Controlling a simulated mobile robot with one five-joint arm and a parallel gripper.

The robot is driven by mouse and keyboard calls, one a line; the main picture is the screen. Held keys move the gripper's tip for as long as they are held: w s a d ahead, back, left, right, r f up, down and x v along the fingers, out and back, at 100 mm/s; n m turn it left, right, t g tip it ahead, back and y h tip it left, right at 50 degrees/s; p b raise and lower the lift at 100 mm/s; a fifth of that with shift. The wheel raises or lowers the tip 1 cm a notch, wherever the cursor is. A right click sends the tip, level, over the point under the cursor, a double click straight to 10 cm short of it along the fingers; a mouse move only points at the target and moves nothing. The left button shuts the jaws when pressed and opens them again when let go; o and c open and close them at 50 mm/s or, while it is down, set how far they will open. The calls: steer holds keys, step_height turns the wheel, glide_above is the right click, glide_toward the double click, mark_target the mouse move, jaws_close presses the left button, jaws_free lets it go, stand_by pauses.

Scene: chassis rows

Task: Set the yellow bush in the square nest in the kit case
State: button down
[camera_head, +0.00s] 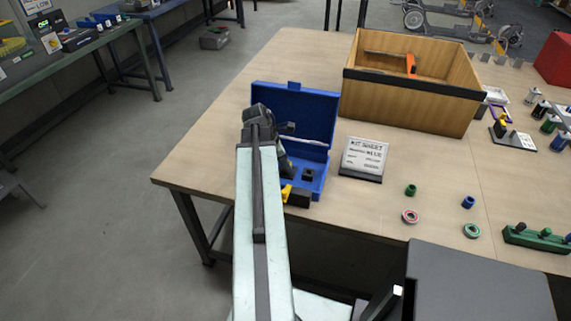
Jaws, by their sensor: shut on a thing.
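The blue kit case (321,150) stands open at the left of the table, its lid raised at the back. A dark square nest (308,174) shows in its right part. My arm crosses in front of the case and hides its left part. My gripper points down over the case, beside the arm; its fingertips are mostly hidden. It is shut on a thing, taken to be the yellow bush. A small yellow patch (286,192) shows by the case's front edge, next to a black block (299,198); I cannot tell whether this is the bush.
A sign on a dark stand (364,158) stands just right of the case. A wooden bin (415,90) is behind it. Green (410,190) and blue (468,202) bushes and two rings (410,216) lie to the right. Bare tabletop lies between them.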

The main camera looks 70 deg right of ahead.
steer(key=shift+f, duration=0.35)
steer(key=shift+a+f+b, duration=0.15)
steer(key=shift+a+b, duration=0.05)
steer(key=shift+b, duration=0.35)
steer(key=shift+s+a+f, duration=0.1)
steer(key=shift+a+f, duration=0.1)
steer(key=shift+a, duration=0.05)
steer(key=shift+b, duration=0.3)
steer(key=c, duration=1)
jaws_free()
steer(key=p+v, duration=0.8)
steer(key=shift+d+r, duration=0.2)
steer(key=shift+d, duration=0.1)
steer(key=shift+r, duration=0.1)
